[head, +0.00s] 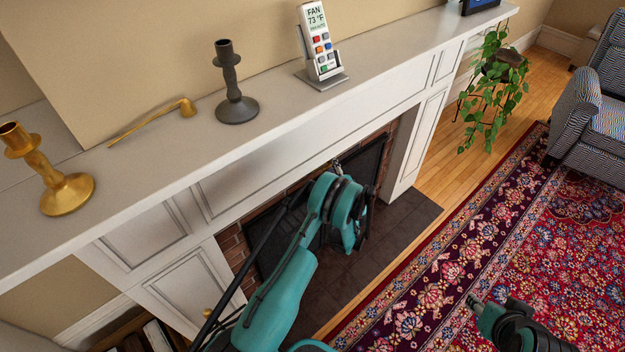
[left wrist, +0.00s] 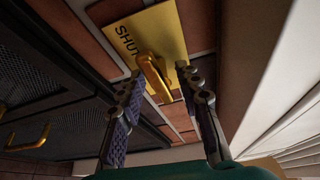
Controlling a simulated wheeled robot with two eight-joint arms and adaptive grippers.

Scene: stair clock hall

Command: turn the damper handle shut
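The damper handle (left wrist: 157,82) is a brass lever on a yellow brass plate (left wrist: 166,32) fixed to the brick, in the left wrist view. The plate reads "SHUT" at its left side; the rest of any lettering is not visible. The lever slants down and to the right, off the word. My left gripper (left wrist: 160,71) is open, with one finger on each side of the lever; I cannot tell whether either touches it. In the head view my left arm reaches to the fireplace and hides the handle. My right gripper (head: 476,305) is over the rug, partly in view.
The white mantel (head: 290,105) overhangs the fireplace and carries brass and dark candlesticks (head: 235,95), a snuffer (head: 160,118) and a remote (head: 318,45). A dark mesh screen (left wrist: 50,85) stands left of the plate.

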